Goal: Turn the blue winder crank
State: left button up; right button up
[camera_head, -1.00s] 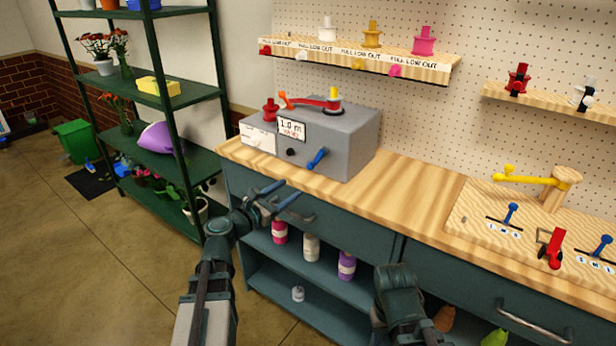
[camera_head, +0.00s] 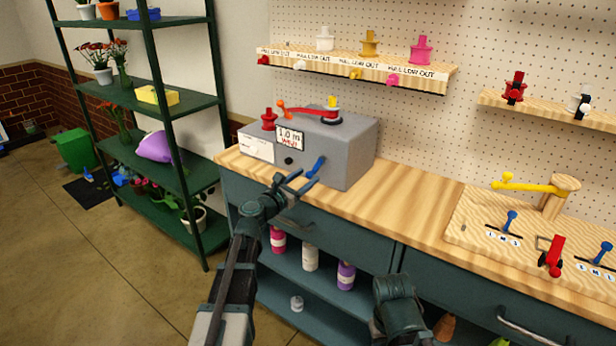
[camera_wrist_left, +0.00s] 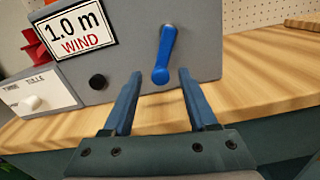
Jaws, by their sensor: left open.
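The blue winder crank (camera_head: 317,167) sticks out from the front face of the grey winder box (camera_head: 345,150), which stands on the wooden bench. In the left wrist view the crank (camera_wrist_left: 164,55) hangs down, slightly tilted, its knob at the lower end. My left gripper (camera_head: 294,181) is open just in front of the box. In the left wrist view its two fingers (camera_wrist_left: 160,98) point at the box, with the crank's lower end between and beyond their tips. Nothing is held. My right arm shows at the bottom, but its jaws cannot be made out.
A sign reading 1.0 m WIND (camera_head: 289,137) and a black knob (camera_wrist_left: 97,82) are on the box front. A red arm lies on its top. The wooden bench top (camera_head: 400,195) is clear right of the box. A green shelf rack stands at left.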

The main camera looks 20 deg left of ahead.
pick_arm(q)
jog(key=shift+x, duration=0.9)
grip_shut()
